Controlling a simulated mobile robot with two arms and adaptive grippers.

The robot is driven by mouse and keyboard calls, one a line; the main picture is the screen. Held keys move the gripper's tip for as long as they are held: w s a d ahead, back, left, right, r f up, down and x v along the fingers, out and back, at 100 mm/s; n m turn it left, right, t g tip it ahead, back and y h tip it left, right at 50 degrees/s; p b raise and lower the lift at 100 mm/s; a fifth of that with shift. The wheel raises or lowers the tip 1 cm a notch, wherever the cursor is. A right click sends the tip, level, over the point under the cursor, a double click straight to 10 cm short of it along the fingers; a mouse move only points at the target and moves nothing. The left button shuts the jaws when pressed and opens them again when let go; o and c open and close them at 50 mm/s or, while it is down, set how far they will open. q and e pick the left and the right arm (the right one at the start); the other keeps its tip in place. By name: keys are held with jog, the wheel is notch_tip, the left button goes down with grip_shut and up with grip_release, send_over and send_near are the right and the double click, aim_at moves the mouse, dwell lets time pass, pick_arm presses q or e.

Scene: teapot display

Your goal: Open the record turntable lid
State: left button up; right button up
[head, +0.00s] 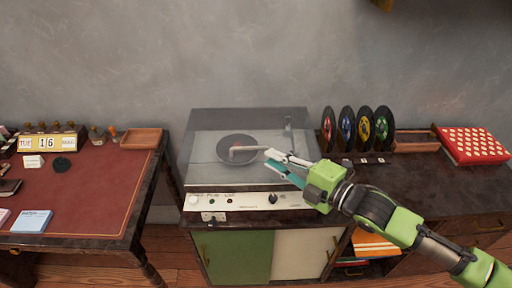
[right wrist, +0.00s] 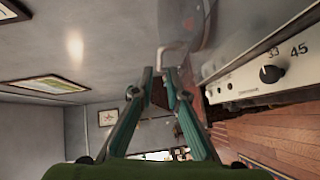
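The record turntable (head: 230,201) stands on a cabinet in the middle of the head view. Its clear lid (head: 207,120) looks lowered over the deck, with a black record (head: 224,144) showing through it. A pale bar-shaped handle (head: 243,149) shows in front of the record. In the right wrist view the handle (right wrist: 173,48) is just beyond the fingertips. My right gripper (head: 268,160) reaches in from the right, its fingers apart with nothing between them. In the right wrist view the gripper (right wrist: 160,77) points at the handle, apart from it. My left gripper is out of view.
The turntable's front panel has knobs (head: 272,198). Several records (head: 346,128) stand upright to its right, beside a red patterned box (head: 472,144). A red-topped desk (head: 90,190) with small items is at the left. The wall is close behind.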

aim_at(256, 159)
jog(key=x, duration=0.7)
jog(key=shift+p, duration=0.35)
grip_shut()
